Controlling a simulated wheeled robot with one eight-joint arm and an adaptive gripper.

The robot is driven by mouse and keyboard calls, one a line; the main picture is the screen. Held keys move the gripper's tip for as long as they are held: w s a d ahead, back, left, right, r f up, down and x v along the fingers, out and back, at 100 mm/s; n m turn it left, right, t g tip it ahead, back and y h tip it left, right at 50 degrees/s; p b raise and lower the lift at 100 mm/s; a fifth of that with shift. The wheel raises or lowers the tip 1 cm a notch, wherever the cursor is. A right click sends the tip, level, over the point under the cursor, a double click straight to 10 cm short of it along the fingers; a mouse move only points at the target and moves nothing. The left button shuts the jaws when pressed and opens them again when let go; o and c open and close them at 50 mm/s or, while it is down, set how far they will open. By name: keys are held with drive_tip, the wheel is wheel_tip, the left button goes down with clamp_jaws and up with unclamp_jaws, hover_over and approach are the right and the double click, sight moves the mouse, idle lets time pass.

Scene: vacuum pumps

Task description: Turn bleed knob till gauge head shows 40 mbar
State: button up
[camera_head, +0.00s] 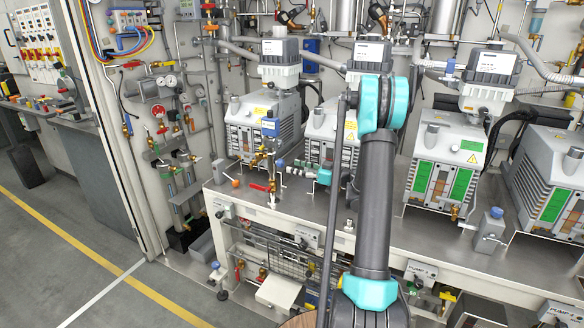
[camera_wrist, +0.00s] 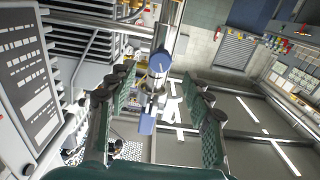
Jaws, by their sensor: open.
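A blue knob (camera_wrist: 161,62) with a pale mark on its face shows in the wrist view, out between and beyond my gripper's fingers. It is the likely bleed knob, and it also shows in the head view (camera_head: 280,163). A blue block (camera_wrist: 147,122), likely the gauge head, sits beside it on the pipework. In the head view the blue block (camera_head: 270,127) stands atop a brass-fitted post; no reading is legible. My gripper (camera_wrist: 155,108) is open, its green padded fingers apart and empty. In the head view my gripper (camera_head: 303,172) is small, just right of the knob.
Grey pumps (camera_head: 248,125) stand along the back of the bench (camera_head: 240,195), close behind the pipework. A red-handled valve (camera_head: 262,187) and an orange knob (camera_head: 235,183) lie near the post. A panel of pipes and gauges (camera_head: 165,80) is at left. The floor (camera_head: 75,235) there is clear.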

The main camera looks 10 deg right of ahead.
drive_tip(key=v, duration=0.2)
drive_tip(key=shift+s+d, duration=0.15)
drive_tip(key=shift+d, duration=0.1)
drive_tip(key=s+a+f+m+g+h, duration=0.1)
drive_tip(key=s+a+m+g+h, duration=0.2)
drive_tip(key=s+a, duration=0.35)
drive_tip(key=s+a+f+m+g+h, duration=0.2)
drive_tip(key=s+a+h, duration=0.1)
drive_tip(key=s, duration=0.7)
drive_tip(key=s+d+f+m+h, duration=0.1)
drive_tip(key=s+d+m+h, duration=0.1)
drive_tip(key=s, duration=0.5)
drive_tip(key=s+d+f+m+g+h, duration=0.1)
drive_tip(key=s+d+f+h, duration=0.1)
drive_tip(key=s, duration=0.4)
drive_tip(key=s+d+f+m+h, duration=0.2)
drive_tip(key=s+d+h, duration=0.1)
drive_tip(key=s, duration=0.4)
drive_tip(key=shift+s+d+f+m+h, duration=0.25)
drive_tip(key=shift+s+m+h, duration=0.1)
drive_tip(key=shift+h, duration=0.45)
drive_tip(key=shift+w+a, duration=0.1)
